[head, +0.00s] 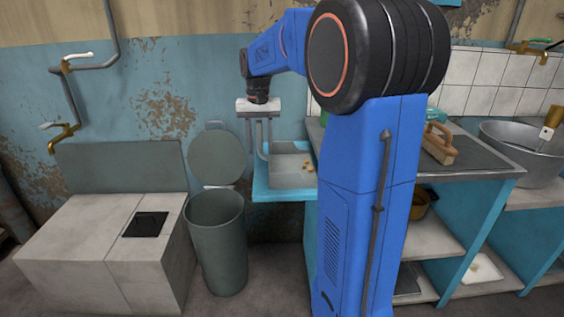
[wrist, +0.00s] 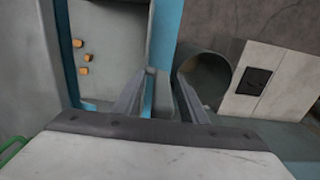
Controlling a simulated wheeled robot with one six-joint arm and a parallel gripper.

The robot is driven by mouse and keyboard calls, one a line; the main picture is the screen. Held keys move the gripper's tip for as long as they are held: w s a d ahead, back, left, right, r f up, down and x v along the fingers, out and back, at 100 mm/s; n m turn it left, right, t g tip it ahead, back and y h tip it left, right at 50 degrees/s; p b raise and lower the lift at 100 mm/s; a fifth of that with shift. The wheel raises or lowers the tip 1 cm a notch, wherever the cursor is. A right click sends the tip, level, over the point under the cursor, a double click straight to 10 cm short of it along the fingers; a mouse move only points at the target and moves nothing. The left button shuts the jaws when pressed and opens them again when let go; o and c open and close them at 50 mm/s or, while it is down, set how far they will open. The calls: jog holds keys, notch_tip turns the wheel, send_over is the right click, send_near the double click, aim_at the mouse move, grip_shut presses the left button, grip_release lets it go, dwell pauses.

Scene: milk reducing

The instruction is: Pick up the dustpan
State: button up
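The dustpan (head: 292,172) is a grey, shallow pan lying on the blue-edged counter, with a few small orange-brown bits in it. It also shows in the wrist view (wrist: 112,35), at the upper left. Its grey handle (wrist: 158,90) shows between my fingers in the wrist view. My gripper (head: 259,143) points down above the dustpan's left end in the head view. In the wrist view my gripper (wrist: 161,82) is open, with a finger on each side of the handle and visible gaps. I cannot tell how far down the fingers reach around it.
A grey bin (head: 216,240) with its lid raised stands left of the counter, beside a pale box seat (head: 105,245). A wooden-handled brush (head: 440,143) and a metal basin (head: 522,145) are on the right. My arm hides part of the counter.

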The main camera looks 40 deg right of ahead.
jog(key=shift+f, duration=0.25)
grip_shut()
jog(key=shift+r, duration=0.1)
